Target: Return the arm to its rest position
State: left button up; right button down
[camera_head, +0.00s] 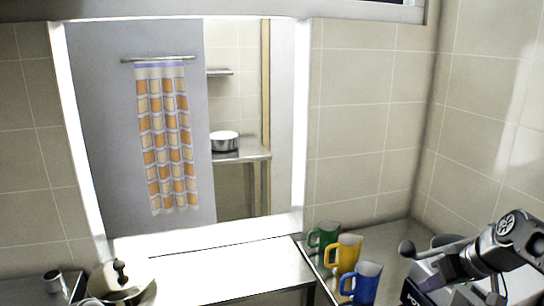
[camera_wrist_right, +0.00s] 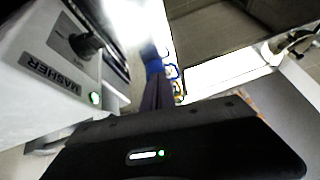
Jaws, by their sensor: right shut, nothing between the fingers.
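My right arm comes in from the right edge of the head view. Its gripper (camera_head: 436,281) points down and left over a pale machine at the lower right. The fingers are together and hold nothing. In the right wrist view the dark gripper fingers (camera_wrist_right: 154,85) run away from the camera, beside a white box labelled MASHER (camera_wrist_right: 45,65). I cannot tell whether they touch the machine. My left gripper is in neither view.
Green (camera_head: 323,240), yellow (camera_head: 346,252) and blue (camera_head: 363,282) mugs stand on the steel counter (camera_head: 385,240), left of my right gripper. A pan (camera_head: 122,285) stands at lower left. A lit pass-through opening lies behind.

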jog(key=s+a+f+m+g, duration=0.1)
jog(key=s+a+f, duration=0.1)
jog(key=a+f, duration=0.65)
jog(key=s+a+f+m+g+y, duration=0.1)
jog(key=s+a+f, duration=0.15)
jog(key=f, duration=1.05)
jog(key=s+a+f+g, duration=0.1)
jog(key=a+f, duration=0.5)
jog(key=f, duration=0.4)
jog(key=s+a+f, duration=0.3)
jog(key=s+f, duration=0.1)
jog(key=s, duration=0.3)
jog(key=s+a+f+m+g, duration=0.1)
jog(key=s+a+f, duration=0.2)
jog(key=s+f, duration=0.2)
jog(key=s+a+f+g, duration=0.1)
jog(key=s+a+f, duration=0.2)
jog(key=s, duration=0.5)
jog(key=shift+s+a+f+m+b, duration=0.3)
jog(key=shift+a+f+m+b, duration=0.15)
jog(key=shift+f, duration=0.3)
jog(key=shift+d, duration=0.15)
